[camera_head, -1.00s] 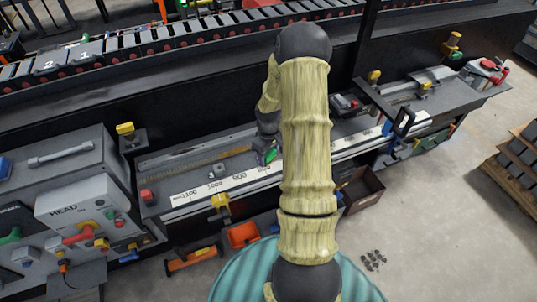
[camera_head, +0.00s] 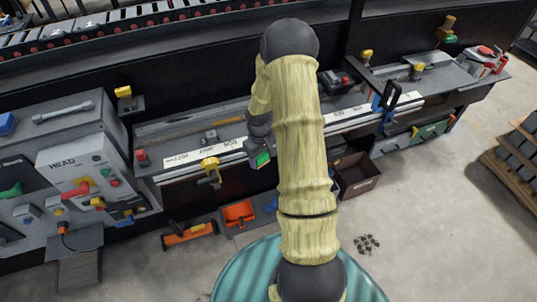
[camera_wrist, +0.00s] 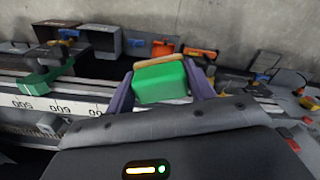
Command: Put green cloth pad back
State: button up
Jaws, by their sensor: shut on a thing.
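The green cloth pad (camera_wrist: 160,83) is held between the two purple fingers of my gripper (camera_wrist: 163,88) in the wrist view. A tan strip shows along its far edge. In the head view the green pad (camera_head: 262,160) shows small at the end of my arm, in front of the white scale strip's front edge and above the floor side. My gripper (camera_head: 257,155) is shut on it. Part of my gripper is hidden by my arm in the head view.
An orange bin (camera_head: 239,214) and an orange-handled tool (camera_head: 190,233) lie below the bench front. A dark open box (camera_head: 355,174) stands right of my arm. A yellow clamp (camera_head: 210,172) juts from the rail. The grey floor (camera_head: 430,210) at right is mostly clear.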

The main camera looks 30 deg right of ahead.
jog(key=a+f+m+b, duration=0.2)
jog(key=a+f+b, duration=0.8)
jog(key=a, duration=0.4)
jog(key=shift+s+a+f+b, duration=0.35)
jog(key=shift+f, duration=0.4)
jog(key=shift+a, duration=0.1)
